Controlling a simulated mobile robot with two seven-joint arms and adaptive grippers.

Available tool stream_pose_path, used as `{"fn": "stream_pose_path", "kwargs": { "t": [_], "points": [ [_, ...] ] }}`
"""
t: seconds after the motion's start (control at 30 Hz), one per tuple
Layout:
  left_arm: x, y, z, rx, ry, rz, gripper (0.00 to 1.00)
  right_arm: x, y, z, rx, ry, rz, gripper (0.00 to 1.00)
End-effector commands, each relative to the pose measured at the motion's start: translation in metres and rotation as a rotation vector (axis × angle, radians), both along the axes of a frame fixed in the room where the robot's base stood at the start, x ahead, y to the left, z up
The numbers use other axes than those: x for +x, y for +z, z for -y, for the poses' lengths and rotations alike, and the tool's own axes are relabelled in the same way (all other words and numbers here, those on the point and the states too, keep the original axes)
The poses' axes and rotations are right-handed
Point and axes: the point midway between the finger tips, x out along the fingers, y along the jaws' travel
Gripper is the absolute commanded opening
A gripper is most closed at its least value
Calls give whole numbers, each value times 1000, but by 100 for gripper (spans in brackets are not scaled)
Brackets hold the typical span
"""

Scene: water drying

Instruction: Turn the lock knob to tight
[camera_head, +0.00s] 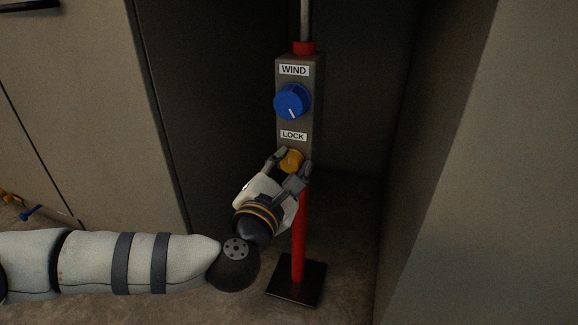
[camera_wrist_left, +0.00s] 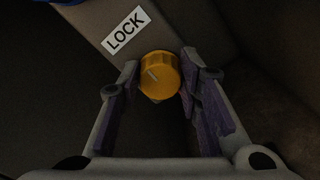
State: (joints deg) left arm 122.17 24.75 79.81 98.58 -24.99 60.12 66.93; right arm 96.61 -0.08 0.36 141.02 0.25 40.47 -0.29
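The yellow lock knob (camera_head: 291,161) sits below the LOCK label (camera_head: 293,135) on the grey control box (camera_head: 285,119). My left gripper (camera_head: 291,164) is at the knob, with one finger on each side of it. The gripper is open around the knob. My right gripper is not in view.
A blue knob (camera_head: 292,101) sits under the WIND label (camera_head: 294,70), above the lock knob. A red post (camera_head: 298,240) on a dark base plate (camera_head: 297,283) holds the box. Panels stand to the left (camera_head: 80,110) and right (camera_head: 490,170), leaving a narrow recess.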

Motion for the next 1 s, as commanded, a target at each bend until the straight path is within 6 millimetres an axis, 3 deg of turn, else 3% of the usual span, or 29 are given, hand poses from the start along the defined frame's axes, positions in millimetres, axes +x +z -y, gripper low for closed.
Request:
{"fn": "stream_pose_path", "kwargs": {
  "t": [0.1, 0.47, 1.0],
  "points": [
    [0, 0, 0, 0, 1, 0, 4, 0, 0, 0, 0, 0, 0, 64],
    [0, 1, 0, 58, 2, 19, 4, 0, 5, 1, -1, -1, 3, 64],
    [0, 3, 0, 493, 4, 162, 4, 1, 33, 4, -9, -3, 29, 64]
  ]
}}
